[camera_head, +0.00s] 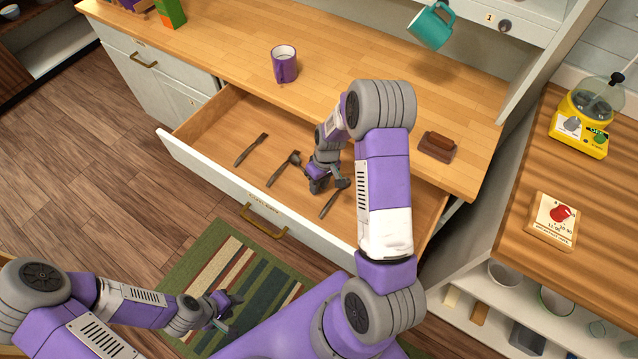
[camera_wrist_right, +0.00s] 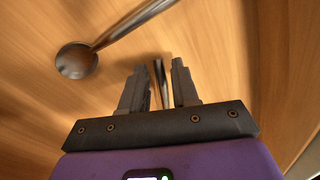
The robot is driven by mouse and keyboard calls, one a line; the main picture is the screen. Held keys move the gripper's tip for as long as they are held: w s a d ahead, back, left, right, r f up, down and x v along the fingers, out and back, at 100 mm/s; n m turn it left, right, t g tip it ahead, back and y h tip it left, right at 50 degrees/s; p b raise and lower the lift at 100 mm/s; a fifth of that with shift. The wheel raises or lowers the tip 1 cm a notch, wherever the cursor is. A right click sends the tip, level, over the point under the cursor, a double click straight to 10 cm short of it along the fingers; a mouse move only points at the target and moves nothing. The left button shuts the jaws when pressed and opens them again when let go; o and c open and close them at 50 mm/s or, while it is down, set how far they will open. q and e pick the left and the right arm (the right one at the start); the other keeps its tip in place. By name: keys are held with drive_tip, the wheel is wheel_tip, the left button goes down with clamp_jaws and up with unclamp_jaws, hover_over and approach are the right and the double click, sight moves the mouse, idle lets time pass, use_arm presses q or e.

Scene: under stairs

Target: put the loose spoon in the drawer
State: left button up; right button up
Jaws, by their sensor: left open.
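The wide drawer (camera_head: 222,118) is pulled open below the counter. Inside lie a flat-ended utensil (camera_head: 250,150), a dark utensil with a rounded head (camera_head: 283,170) and another utensil (camera_head: 333,202) beside my right gripper. I cannot tell which is the loose spoon. My right gripper (camera_head: 316,186) is low in the drawer, fingers pointing down. In the right wrist view its fingers (camera_wrist_right: 159,82) stand apart, with a thin metal piece (camera_wrist_right: 159,72) between them, not visibly clamped. A spoon (camera_wrist_right: 77,61) lies to their left there. My left gripper (camera_head: 228,305) is open above the rug, empty.
A purple mug (camera_head: 284,64) and a brown block-like item (camera_head: 437,146) stand on the counter (camera_head: 230,40). A teal mug (camera_head: 431,26) is near the shelf. The drawer's left end is free.

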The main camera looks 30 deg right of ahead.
drive_tip(key=shift+o, duration=0.7)
wheel_tip(320, 180, up, 8)
drive_tip(key=d+p, duration=0.1)
drive_tip(key=p, duration=0.1)
drive_tip(key=shift+d+f, duration=0.2)
drive_tip(key=shift+f, duration=0.05)
